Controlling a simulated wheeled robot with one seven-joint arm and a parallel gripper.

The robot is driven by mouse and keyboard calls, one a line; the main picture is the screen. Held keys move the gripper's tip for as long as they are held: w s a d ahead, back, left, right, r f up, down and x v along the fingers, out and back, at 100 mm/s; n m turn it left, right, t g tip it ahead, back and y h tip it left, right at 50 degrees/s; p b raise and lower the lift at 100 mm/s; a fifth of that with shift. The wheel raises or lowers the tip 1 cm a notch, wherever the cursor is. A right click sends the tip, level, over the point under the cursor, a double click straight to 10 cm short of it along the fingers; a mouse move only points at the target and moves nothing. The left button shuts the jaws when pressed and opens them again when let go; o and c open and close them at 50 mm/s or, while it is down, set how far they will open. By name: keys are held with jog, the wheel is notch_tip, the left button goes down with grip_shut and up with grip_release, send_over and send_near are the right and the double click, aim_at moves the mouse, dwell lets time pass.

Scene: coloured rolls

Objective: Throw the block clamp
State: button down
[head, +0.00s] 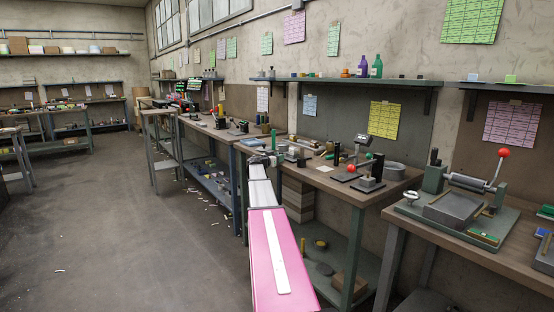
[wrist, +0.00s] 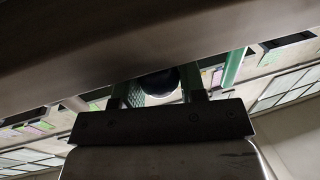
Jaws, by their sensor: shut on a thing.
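My gripper (head: 266,156) is at the far end of my outstretched pink and white arm, at the near edge of the middle bench. In the wrist view my gripper (wrist: 162,90) is shut on a dark round knob (wrist: 160,82), which sits between its two fingers. I take the knob to be the clamp's handle, but the picture is too dark to be sure. A small grey-green fixture (head: 291,152) stands on the bench just right of my gripper; I cannot tell whether it is the block clamp. What the knob joins to is hidden.
A lever with a red ball (head: 352,168) stands farther right on the same bench. A press with a red-ball handle (head: 503,153) stands on the nearest bench (head: 408,224). A shelf (head: 345,80) runs along the wall. The floor (head: 150,250) left of my arm is mostly clear, with scattered scraps.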

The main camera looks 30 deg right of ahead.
jog(key=shift+s+d+t, duration=0.2)
jog(key=shift+d+t, duration=0.05)
jog(key=shift+t, duration=0.05)
jog(key=c, duration=0.7)
grip_release()
jog(key=shift+d, duration=0.1)
jog(key=shift+c, duration=0.2)
jog(key=shift+n, duration=0.3)
jog(key=v, duration=1.1)
jog(key=shift+s, duration=0.1)
